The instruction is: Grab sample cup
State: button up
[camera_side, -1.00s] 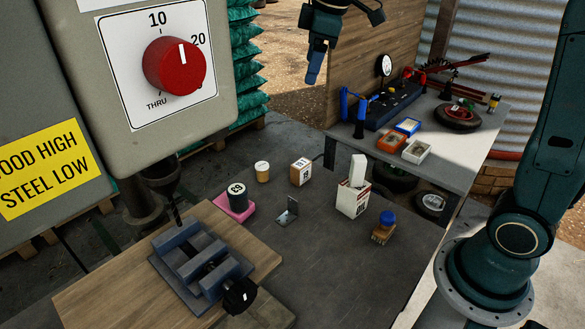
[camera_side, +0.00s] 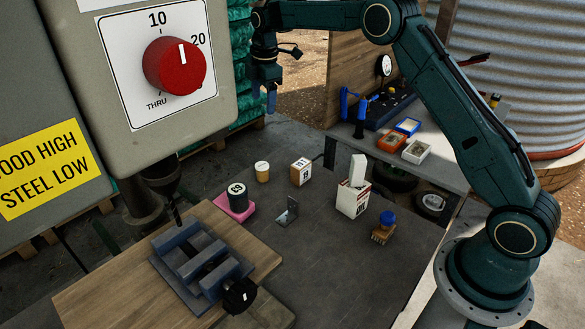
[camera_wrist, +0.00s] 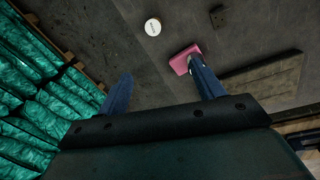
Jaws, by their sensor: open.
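A small tan cup with a pale lid (camera_side: 262,171), which looks like the sample cup, stands upright on the grey bench. Its round white top (camera_wrist: 152,26) shows at the upper middle of the wrist view. My gripper (camera_side: 264,90) hangs high above and behind it in the side view, fingers pointing down. The gripper (camera_wrist: 160,88) is open and empty in the wrist view, with the cup beyond the gap between its fingers, well clear of them.
A tan box (camera_side: 301,171) stands right of the cup, with a metal bracket (camera_side: 288,214) in front. A white carton (camera_side: 352,199) and a blue-topped brush (camera_side: 385,228) stand farther right. A vise (camera_side: 200,262) sits on a wooden board. Green sacks (camera_wrist: 30,95) are stacked at left.

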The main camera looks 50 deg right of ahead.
aim_at(262, 165)
jog(key=w+d+f+n+g, duration=0.1)
jog(key=w+d+f+n, duration=0.1)
jog(key=f, duration=1.1)
jog(key=shift+w+f+n, duration=0.15)
jog(key=shift+w+n, duration=0.65)
jog(key=shift+w, duration=0.4)
jog(key=shift+d, duration=0.1)
jog(key=shift+w+f, duration=0.1)
jog(key=shift+f, duration=4.2)
jog(key=shift+f, duration=2.6)
jog(key=c, duration=1.1)
